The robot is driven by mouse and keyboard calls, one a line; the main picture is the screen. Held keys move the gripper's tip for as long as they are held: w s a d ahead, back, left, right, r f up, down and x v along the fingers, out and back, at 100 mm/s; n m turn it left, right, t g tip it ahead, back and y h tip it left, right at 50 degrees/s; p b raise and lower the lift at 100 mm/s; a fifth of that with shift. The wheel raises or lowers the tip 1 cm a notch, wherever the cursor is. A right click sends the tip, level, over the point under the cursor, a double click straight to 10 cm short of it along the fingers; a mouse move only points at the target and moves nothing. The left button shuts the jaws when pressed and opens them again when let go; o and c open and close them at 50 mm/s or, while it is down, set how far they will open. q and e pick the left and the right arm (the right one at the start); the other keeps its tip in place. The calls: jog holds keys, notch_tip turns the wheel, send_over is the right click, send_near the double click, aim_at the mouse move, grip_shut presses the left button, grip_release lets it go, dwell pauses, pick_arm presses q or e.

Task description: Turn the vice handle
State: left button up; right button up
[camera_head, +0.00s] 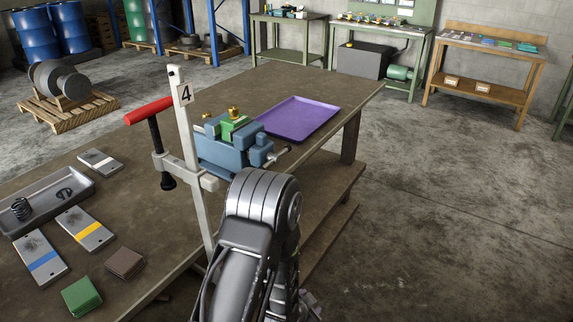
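The blue vice (222,153) stands on the workbench (345,92) near its right edge. A green block (233,128) with brass-coloured fittings sits at its jaws. A metallic bar (279,153), which looks like the vice handle, sticks out at the vice's right end, over the bench edge. One of my grey arms rises from the bottom centre, with its bent joint just in front of the vice.
A white post (186,125) marked 4, with a red-handled clamp (148,111), stands left of the vice. A purple tray (298,118) lies behind it. The floor at right is clear.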

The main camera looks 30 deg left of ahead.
pick_arm(q)
jog(key=w+a+r+m+t+y+b, duration=0.1)
jog(key=w+a+r+m+t+y, duration=0.1)
jog(key=w+a+r+t, duration=0.25)
jog(key=w+a+r+m+t+y, duration=0.1)
jog(key=w+a+r+m, duration=0.15)
jog(key=a+r, duration=0.45)
jog(key=m+t+y+b, duration=0.1)
jog(key=m+t+y, duration=0.3)
jog(key=t, duration=0.1)
send_near(275, 163)
jog(key=x, duration=0.4)
jog(key=shift+s+d+r+g, duration=0.15)
jog(key=shift+s+g, duration=0.05)
jog(key=shift+g, duration=0.05)
jog(key=shift+w+a+r+p, duration=0.3)
jog(key=shift+w+p, duration=0.2)
jog(key=shift+p, duration=0.3)
jog(key=p+x, duration=0.1)
jog(key=x, duration=0.1)
jog(key=p+x, duration=0.1)
jog(key=x, duration=0.2)
jog(key=shift+w+f+p, duration=0.2)
jog(key=shift+w+p, duration=0.15)
jog(key=shift+p, duration=0.05)
jog(key=shift+w+a, duration=0.25)
jog(key=shift+w, duration=0.2)
jog(key=shift+c, duration=0.2)
